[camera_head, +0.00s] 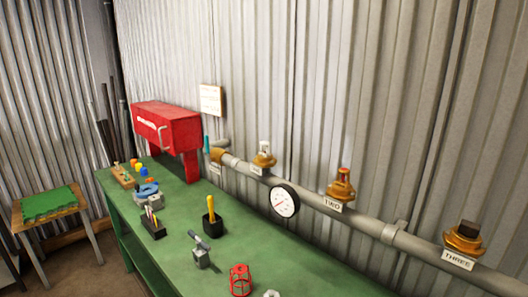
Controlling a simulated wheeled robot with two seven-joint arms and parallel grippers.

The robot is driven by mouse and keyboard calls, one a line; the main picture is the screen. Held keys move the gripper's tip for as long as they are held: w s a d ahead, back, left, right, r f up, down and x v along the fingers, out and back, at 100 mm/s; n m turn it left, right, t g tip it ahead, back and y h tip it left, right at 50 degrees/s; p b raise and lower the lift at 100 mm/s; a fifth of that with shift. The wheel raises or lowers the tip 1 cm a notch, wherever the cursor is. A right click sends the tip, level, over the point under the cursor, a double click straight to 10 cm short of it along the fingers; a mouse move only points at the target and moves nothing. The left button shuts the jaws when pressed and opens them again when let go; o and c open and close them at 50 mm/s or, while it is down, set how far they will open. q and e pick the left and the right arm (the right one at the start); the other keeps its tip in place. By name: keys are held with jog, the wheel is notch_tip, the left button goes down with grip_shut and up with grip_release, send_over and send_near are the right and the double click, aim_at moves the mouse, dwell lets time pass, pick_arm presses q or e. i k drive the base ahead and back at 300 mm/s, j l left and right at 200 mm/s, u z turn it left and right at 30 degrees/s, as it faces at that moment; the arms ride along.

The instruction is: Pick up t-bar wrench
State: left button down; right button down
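I cannot make out a t-bar wrench for certain. A small grey block with a dark bar across its top (200,247) stands on the green bench (264,252); the bar and block form a rough T, but they are too small to identify. A black holder with a yellow-handled tool (212,218) stands behind it. Another dark holder with several thin tools (153,223) is to the left. Neither of my grippers is in view.
A red box on legs (168,132) stands at the bench's back. A red cage-like piece (240,280) is near the front. A grey pipe with a gauge (284,201) and brass valves (341,187) runs along the corrugated wall. A green-topped stool (48,205) stands left.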

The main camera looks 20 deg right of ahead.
aim_at(200, 253)
jog(key=i+j+z, duration=0.4)
jog(key=j+z, duration=0.15)
jog(key=j, duration=0.25)
jog(key=i+j+z, duration=0.15)
jog(key=j+z, duration=0.15)
jog(key=j, duration=0.15)
jog(key=j+z, duration=0.3)
jog(key=j, duration=0.15)
jog(key=i+j+z, duration=0.1)
jog(key=j+z, duration=0.2)
jog(key=j, duration=0.25)
